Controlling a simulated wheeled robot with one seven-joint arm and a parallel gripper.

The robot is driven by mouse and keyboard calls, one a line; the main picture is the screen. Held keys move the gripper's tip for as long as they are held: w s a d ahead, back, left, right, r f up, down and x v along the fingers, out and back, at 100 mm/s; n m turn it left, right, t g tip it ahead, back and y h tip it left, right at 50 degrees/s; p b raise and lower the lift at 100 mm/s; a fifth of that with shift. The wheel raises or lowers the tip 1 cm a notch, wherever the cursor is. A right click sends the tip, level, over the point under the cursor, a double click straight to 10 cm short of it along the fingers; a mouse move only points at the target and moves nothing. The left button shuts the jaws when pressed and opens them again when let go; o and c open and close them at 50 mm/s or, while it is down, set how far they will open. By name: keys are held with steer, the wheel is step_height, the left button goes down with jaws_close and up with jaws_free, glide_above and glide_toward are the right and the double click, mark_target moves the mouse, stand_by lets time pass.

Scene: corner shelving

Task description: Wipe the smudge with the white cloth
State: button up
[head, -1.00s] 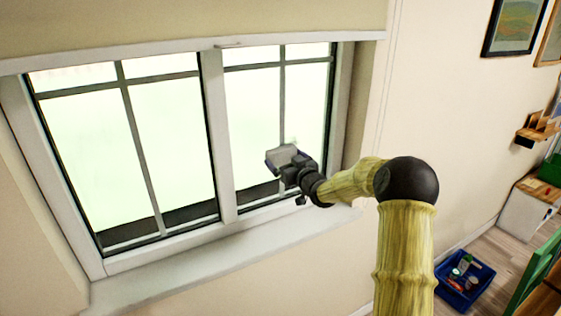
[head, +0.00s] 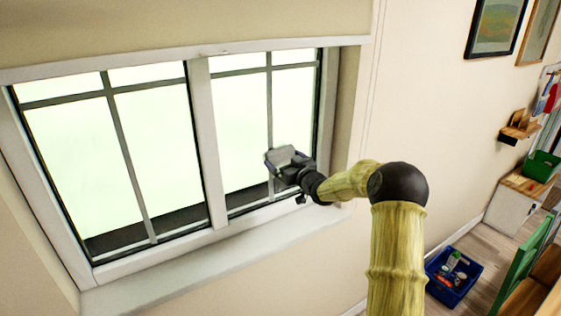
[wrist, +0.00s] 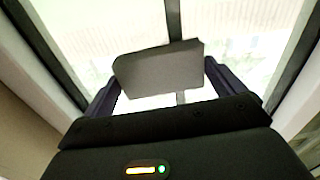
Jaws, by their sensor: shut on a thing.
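My gripper (head: 284,163) is raised in front of the right-hand window pane (head: 243,115), near the pane's lower right part. It is shut on a flat folded cloth (head: 290,153), which looks grey against the bright light. In the wrist view the cloth (wrist: 160,72) sits as a grey block between the two dark fingers, with the bright glass and dark window bars behind it. I cannot tell whether the cloth touches the glass. I cannot make out the smudge in either view; the glass is very bright.
The white window sill (head: 190,272) runs below the gripper. A window post (head: 208,140) divides the two panes. To the right, plain wall is clear up to a wooden wall shelf (head: 522,128). A blue crate (head: 440,290) with several items stands on the floor, near a white cabinet (head: 512,218).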

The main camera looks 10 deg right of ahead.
mark_target(293, 155)
steer(key=shift+d, duration=0.1)
steer(key=shift+w+d+r+p, duration=0.1)
steer(key=shift+w+d+p, duration=0.15)
steer(key=shift+d, duration=0.3)
steer(key=shift+w+d+r+p, duration=0.15)
steer(key=shift+d+p, duration=0.1)
steer(key=shift+d, duration=0.25)
steer(key=shift+w+d+f, duration=0.15)
steer(key=shift+d+f, duration=0.05)
steer(key=shift+d, duration=0.5)
steer(key=shift+a+f, duration=0.1)
steer(key=shift+a, duration=0.15)
steer(key=shift+s+a+b, duration=0.2)
steer(key=shift+a+b, duration=0.4)
steer(key=shift+s+a+b, duration=0.2)
steer(key=shift+a+b, duration=0.45)
steer(key=shift+a, duration=0.15)
steer(key=shift+s+a, duration=0.1)
steer(key=shift+a, duration=0.15)
